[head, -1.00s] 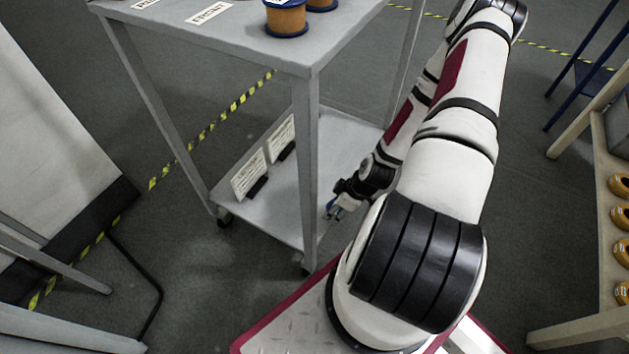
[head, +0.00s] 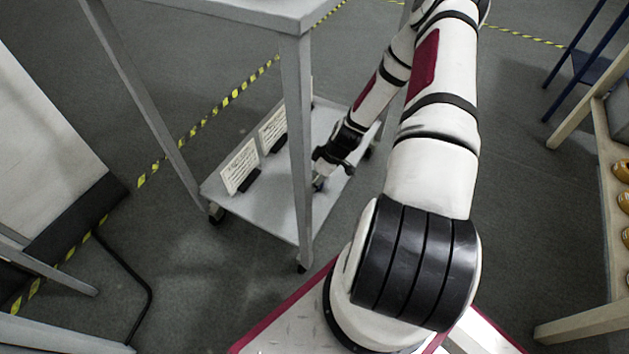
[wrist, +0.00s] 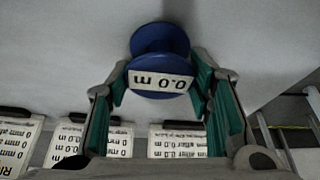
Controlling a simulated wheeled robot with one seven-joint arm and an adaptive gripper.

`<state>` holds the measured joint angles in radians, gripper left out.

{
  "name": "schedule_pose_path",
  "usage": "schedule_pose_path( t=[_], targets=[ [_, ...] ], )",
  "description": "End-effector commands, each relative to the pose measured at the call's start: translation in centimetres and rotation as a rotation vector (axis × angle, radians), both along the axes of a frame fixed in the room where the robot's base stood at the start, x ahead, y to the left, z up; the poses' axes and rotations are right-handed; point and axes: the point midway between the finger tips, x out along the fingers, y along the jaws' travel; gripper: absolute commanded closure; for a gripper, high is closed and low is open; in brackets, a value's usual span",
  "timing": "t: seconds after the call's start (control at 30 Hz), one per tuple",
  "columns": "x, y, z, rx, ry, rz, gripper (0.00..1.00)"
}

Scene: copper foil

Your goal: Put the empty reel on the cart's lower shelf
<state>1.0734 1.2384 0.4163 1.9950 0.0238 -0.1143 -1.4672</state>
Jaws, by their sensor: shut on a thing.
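The empty reel (wrist: 160,55) is blue, with a white label reading "0.0 m", and sits between the green finger pads in the wrist view. My gripper (wrist: 160,88) is shut on it. In the head view my gripper (head: 322,178) is over the cart's lower shelf (head: 272,212), behind the near leg, and only a little blue of the reel shows. The grey shelf surface fills the background of the wrist view. I cannot tell whether the reel touches the shelf.
The cart's near leg (head: 298,150) and top (head: 240,12) bound the space around my arm. The shelf's front part is clear.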

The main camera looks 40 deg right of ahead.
Motion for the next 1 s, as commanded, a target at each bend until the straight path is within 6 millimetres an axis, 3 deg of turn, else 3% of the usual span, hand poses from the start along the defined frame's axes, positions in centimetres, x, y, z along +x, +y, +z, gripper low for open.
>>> schedule_pose_path(
  t=[0.37,0.4,0.47,0.8,1.0],
  targets=[
    [0.0,0.0,-0.5,-0.001,-0.001,0.001,0.81],
    [0.0,0.0,-0.5,-0.002,-0.001,0.0,0.44],
    [0.0,0.0,-0.5,-0.001,-0.001,0.001,0.33],
    [0.0,0.0,-0.3,-0.002,-0.001,0.0,0.33],
    [-0.7,-0.5,2.0,-0.003,-0.002,0.001,0.33]
  ],
)
